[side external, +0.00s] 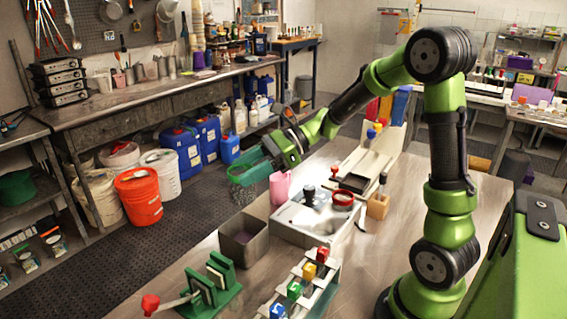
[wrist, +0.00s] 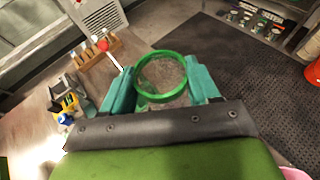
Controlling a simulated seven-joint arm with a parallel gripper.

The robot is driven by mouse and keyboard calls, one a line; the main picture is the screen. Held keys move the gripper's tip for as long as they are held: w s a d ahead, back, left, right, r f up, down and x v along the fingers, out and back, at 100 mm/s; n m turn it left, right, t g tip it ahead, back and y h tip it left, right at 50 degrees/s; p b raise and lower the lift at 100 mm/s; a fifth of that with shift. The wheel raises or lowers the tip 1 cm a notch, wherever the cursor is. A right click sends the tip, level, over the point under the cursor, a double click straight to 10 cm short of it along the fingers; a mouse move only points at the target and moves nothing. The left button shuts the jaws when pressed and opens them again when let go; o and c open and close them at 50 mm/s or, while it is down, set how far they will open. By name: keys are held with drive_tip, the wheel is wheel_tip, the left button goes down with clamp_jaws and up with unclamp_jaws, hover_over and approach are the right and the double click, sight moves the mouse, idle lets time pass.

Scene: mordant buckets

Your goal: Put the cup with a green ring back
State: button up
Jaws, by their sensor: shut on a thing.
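My gripper (wrist: 166,92) is shut on a clear cup with a green ring (wrist: 163,77) around its rim. The cup sits between the two teal fingers, and its open mouth faces the wrist camera. In the side external view my gripper (side external: 252,173) is at the far left edge of the work table, held up beside and above a pink cup (side external: 281,188). The pink cup also shows at the lower right corner of the wrist view (wrist: 295,173).
A white unit with a red-ringed item (side external: 344,198) stands mid-table. A grey open bin (side external: 243,238), a green rack (side external: 212,289) and a row of coloured blocks (side external: 302,284) stand nearer the camera. A wooden block (side external: 378,205) is to the right. An orange bucket (side external: 139,198) is on the floor.

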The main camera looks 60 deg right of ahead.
sight(246, 170)
drive_tip(key=shift+w+f, duration=0.1)
drive_tip(key=shift+f, duration=0.25)
drive_tip(key=w+d+f+m+t+h, duration=0.1)
drive_tip(key=w+d, duration=0.1)
drive_tip(key=w+d+f+m+t+h, duration=0.1)
drive_tip(key=w+d+f+m, duration=0.1)
drive_tip(key=shift+t+h, duration=0.3)
drive_tip(key=shift+t, duration=0.1)
drive_tip(key=w+d+f+m+t+h, duration=0.2)
drive_tip(key=d+f+m+h, duration=0.15)
drive_tip(key=d, duration=0.25)
drive_tip(key=shift+m+h, duration=0.25)
drive_tip(key=shift+m, duration=0.1)
drive_tip(key=shift+w+d+f, duration=0.1)
drive_tip(key=shift+d+f, duration=0.05)
drive_tip(key=shift+f, duration=2.25)
drive_tip(key=shift+w+d+f, duration=0.1)
drive_tip(key=shift+d+f, duration=0.05)
drive_tip(key=shift+f, duration=2.2)
drive_tip(key=shift+f, duration=0.2)
drive_tip(key=o, duration=1.2)
drive_tip(key=shift+c, duration=0.2)
